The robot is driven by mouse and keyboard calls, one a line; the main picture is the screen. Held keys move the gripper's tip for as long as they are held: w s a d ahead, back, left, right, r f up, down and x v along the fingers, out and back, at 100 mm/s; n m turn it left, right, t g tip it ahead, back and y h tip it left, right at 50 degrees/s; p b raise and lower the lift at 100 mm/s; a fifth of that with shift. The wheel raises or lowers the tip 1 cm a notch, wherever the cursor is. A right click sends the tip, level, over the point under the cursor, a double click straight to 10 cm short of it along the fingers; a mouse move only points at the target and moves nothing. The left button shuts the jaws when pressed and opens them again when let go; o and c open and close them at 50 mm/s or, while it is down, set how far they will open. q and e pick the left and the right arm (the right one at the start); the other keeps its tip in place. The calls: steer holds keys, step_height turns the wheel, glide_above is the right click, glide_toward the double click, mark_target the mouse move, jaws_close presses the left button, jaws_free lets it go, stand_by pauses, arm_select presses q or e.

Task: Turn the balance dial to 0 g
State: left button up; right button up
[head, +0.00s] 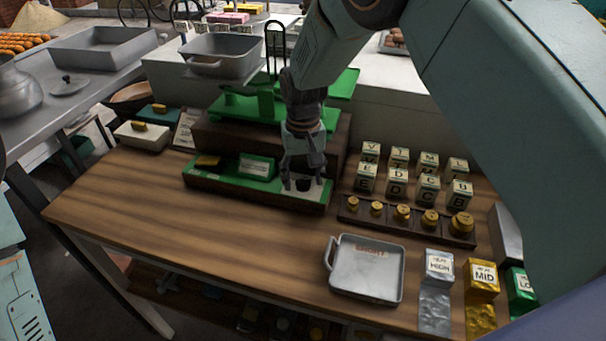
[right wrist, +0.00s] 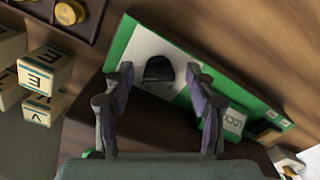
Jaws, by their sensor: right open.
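The balance (head: 239,110) is green on a wooden base, with a green front ledge (head: 228,183) at the back middle of the table. The black dial (right wrist: 159,69) sits on a pale plate at one end of this ledge; its reading cannot be made out. My right gripper (head: 303,183) is over the ledge's right end, pointing down. In the right wrist view its open fingers (right wrist: 159,88) stand either side of the dial, with no clear contact. A grey pan (head: 222,57) stands on the balance's left. My left gripper is out of view.
Brass weights (head: 402,213) in a dark rack and lettered blocks (head: 397,188) stand close to the right. A metal tray (head: 366,270) and silver, gold and green packets lie at front right. The table's left front (head: 150,195) is clear.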

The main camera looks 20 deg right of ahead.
steer(key=shift+s+d+r, duration=0.1)
steer(key=shift+s+r, duration=0.05)
steer(key=shift+s, duration=0.05)
steer(key=shift+c, duration=0.7)
steer(key=shift+w, duration=0.25)
steer(key=c, duration=0.6)
steer(key=shift+s, duration=0.1)
steer(key=c, duration=0.4)
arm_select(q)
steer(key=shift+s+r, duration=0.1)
